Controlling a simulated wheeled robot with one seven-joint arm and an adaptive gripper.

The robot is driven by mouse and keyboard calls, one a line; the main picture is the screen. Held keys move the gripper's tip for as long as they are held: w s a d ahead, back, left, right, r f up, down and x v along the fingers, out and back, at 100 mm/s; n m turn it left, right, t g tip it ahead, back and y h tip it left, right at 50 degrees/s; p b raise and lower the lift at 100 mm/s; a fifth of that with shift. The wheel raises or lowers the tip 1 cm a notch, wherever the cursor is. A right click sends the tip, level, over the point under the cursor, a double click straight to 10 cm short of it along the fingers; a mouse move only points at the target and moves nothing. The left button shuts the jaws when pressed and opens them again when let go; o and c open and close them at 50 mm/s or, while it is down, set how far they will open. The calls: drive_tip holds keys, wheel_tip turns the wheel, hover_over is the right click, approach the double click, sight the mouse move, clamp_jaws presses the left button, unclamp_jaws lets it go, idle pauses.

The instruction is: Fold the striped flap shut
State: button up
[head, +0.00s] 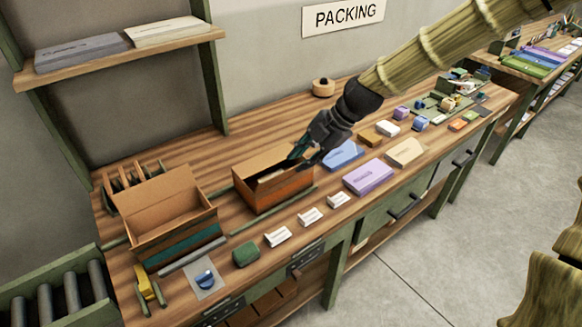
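A cardboard box with an orange band (268,199) stands open on the workbench, near the middle of the head view. Something pale lies inside it. A second open cardboard box with a teal band (185,243) stands to its left, with one flap raised at the back. I cannot make out stripes on any flap at this size. My gripper (302,158) reaches down from the upper right to the right end of the orange-banded box. Its fingers overlap that edge in the picture and hide part of it. I cannot tell whether they touch the box or grip anything.
The wooden workbench (240,137) holds several white cards in front of the box, a green block (245,254), a purple package (368,177) and a blue package (343,154). A tape roll (323,87) stands behind. Rails lie beside the boxes. A shelf (122,56) overhangs the left.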

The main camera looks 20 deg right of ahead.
sight(291, 170)
drive_tip(key=shift+p+x, duration=0.55)
drive_tip(key=shift+x, duration=2.3)
clamp_jaws()
